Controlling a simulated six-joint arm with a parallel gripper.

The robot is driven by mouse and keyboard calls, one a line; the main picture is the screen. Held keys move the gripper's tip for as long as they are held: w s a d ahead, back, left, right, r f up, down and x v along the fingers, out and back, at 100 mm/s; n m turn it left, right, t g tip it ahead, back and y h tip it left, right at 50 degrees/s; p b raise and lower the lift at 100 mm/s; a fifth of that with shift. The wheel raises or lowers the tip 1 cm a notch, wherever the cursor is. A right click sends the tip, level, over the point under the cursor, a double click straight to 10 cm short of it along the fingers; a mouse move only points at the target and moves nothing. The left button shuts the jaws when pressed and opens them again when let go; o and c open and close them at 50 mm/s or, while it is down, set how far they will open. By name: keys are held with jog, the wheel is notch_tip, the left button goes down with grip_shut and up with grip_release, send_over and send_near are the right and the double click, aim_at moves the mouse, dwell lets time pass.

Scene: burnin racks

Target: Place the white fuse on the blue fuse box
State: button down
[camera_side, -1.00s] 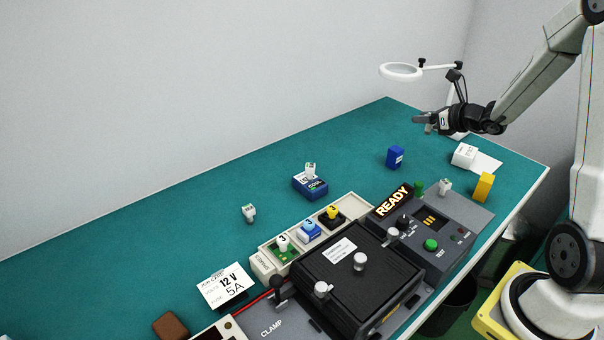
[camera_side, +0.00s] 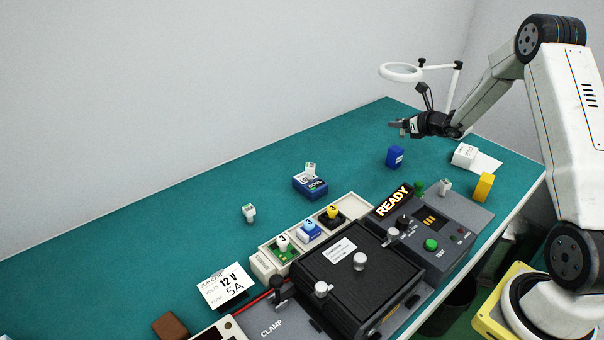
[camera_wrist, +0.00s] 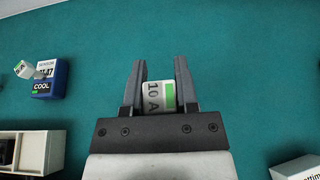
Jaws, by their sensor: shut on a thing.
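My gripper (camera_side: 398,124) is above the far part of the green bench. In the wrist view my gripper (camera_wrist: 160,66) is shut on a white fuse (camera_wrist: 158,97) marked "10 A" with a green band. A dark blue box labelled COOL (camera_side: 313,190) stands on the bench to the left of and nearer than my gripper, with a small white piece (camera_side: 310,169) on top. The COOL box (camera_wrist: 48,80) also shows at the left of the wrist view. A smaller, plain-shaped blue block (camera_side: 395,157) stands below my gripper in the side view. Which blue one is the fuse box is unclear.
A loose white piece (camera_side: 249,213) stands on the bench. A tray (camera_side: 262,253) with numbered parts and a black clamp fixture (camera_side: 350,270) are in front. A magnifier lamp (camera_side: 400,72), white box (camera_side: 464,154) and yellow block (camera_side: 483,187) are near the arm.

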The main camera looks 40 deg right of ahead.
jog(key=shift+w+d+f, duration=0.2)
jog(key=shift+w+f, duration=0.35)
jog(key=shift+f, duration=0.1)
jog(key=shift+w+d+f, duration=0.1)
jog(key=shift+w+f, duration=0.1)
jog(key=shift+f, duration=1.6)
jog(key=shift+f, duration=0.1)
jog(key=shift+c, duration=1.9)
grip_release()
jog(key=v, duration=1.2)
